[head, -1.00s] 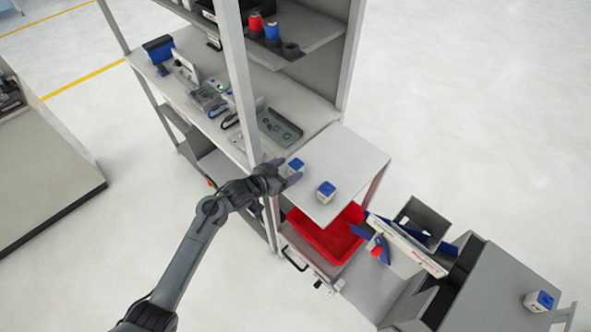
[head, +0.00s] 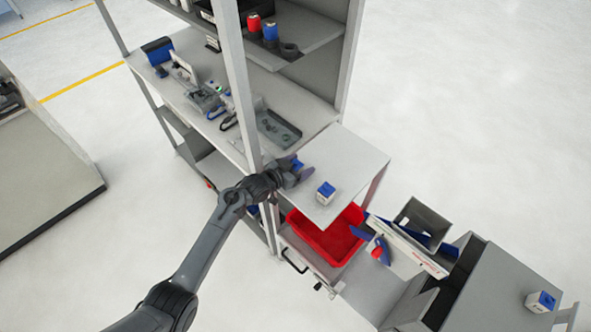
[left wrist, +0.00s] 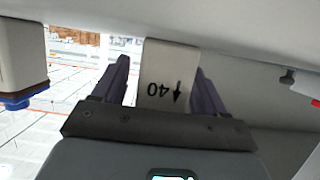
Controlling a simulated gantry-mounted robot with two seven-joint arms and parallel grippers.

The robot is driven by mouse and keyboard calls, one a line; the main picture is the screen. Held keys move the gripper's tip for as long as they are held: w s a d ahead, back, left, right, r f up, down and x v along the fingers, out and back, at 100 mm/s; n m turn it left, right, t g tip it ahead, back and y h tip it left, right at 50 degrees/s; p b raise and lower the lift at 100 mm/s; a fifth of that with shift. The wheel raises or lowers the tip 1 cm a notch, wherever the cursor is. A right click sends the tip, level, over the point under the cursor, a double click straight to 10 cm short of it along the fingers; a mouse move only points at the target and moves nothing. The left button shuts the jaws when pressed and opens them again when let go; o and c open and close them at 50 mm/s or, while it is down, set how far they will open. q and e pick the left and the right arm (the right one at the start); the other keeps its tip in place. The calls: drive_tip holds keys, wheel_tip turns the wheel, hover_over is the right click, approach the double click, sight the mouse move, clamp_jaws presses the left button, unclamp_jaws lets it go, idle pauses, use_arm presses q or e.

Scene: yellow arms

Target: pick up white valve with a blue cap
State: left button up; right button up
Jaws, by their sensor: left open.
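A white valve with a blue cap (head: 298,164) stands on the light grey side table, mostly hidden in the head view by my left gripper (head: 303,173). In the left wrist view the valve's white body (left wrist: 168,70), marked "40" with an arrow, sits between the two open dark fingers. Contact cannot be told. A second white valve with a blue cap (head: 325,192) stands to the right near the table's front edge; a valve also shows at the left of the wrist view (left wrist: 22,65). My right gripper is out of view.
A third white valve with a blue cap (head: 540,301) is on the grey unit at lower right. A red crate (head: 325,243) is below the side table (head: 350,160). A shelf post (head: 240,85) rises close behind my left wrist. The table's back right is clear.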

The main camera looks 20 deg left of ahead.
sight(301, 163)
use_arm(q)
drive_tip(key=shift+c, duration=0.3)
drive_tip(key=c, duration=1)
drive_tip(key=shift+r, duration=0.1)
drive_tip(key=shift+c, duration=0.2)
drive_tip(key=shift+r, duration=0.45)
drive_tip(key=r, duration=0.3)
drive_tip(key=shift+s+d+r, duration=0.1)
drive_tip(key=shift+d+r, duration=0.15)
drive_tip(key=shift+d, duration=0.1)
drive_tip(key=s+d+r, duration=0.3)
drive_tip(key=d+r, duration=0.3)
drive_tip(key=d, duration=0.4)
drive_tip(key=shift+s+d+r, duration=0.15)
drive_tip(key=shift+s+r, duration=0.05)
drive_tip(key=shift+s, duration=0.15)
drive_tip(key=shift+d, duration=0.1)
